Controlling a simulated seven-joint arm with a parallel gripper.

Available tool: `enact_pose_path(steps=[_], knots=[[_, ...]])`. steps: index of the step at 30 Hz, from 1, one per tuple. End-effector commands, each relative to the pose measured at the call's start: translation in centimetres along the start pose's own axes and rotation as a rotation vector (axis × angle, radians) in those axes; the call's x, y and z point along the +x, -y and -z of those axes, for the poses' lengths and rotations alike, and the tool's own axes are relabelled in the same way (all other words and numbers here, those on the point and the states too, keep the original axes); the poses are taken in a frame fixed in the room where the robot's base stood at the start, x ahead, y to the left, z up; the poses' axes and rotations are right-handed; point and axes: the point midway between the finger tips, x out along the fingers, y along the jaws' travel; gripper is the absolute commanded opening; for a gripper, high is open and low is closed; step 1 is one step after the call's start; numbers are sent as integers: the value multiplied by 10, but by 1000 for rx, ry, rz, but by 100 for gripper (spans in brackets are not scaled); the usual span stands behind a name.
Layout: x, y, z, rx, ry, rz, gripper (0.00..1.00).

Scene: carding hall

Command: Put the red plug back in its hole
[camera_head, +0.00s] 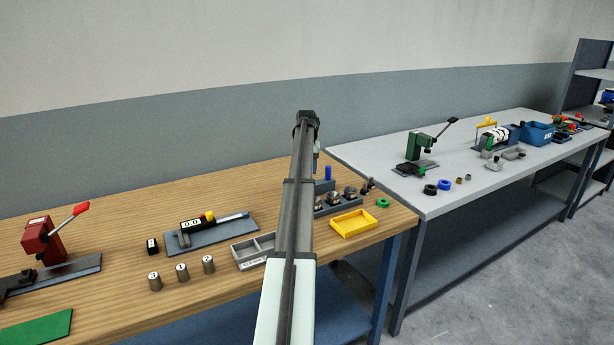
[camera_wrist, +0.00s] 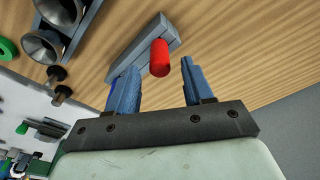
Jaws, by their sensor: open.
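The red plug (camera_wrist: 160,58) shows in the wrist view as a short red cylinder at a narrow grey-blue block (camera_wrist: 143,47) on the wooden table. I cannot tell how deep it sits in the block, and its hole is not clearly visible. My gripper (camera_wrist: 160,66) is open, with blue fingers on either side of the plug's line and a gap around it. No contact with the plug shows. In the head view my arm hides the plug and most of the gripper. A blue upright cylinder (camera_head: 328,172) stands just right of the arm there.
A block with metal cups (camera_wrist: 40,47) is close at the left in the wrist view, with two dark knobs and a green ring (camera_wrist: 7,49). A yellow tray (camera_head: 353,223) and grey divided tray (camera_head: 243,253) lie near the table's front edge. A grey table (camera_head: 440,195) stands right.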

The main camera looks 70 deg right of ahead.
Motion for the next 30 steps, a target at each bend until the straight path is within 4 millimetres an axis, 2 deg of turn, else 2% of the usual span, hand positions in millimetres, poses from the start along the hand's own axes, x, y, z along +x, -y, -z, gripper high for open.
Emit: enact_pose_path(steps=[1,6,12,18,30], knots=[[-11,0,1,0,-2,0,51],[-43,0,1,0,-2,0,51],[-69,0,1,0,-1,0,51],[-81,0,0,0,0,0,51],[-82,0,0,0,1,0,51]])
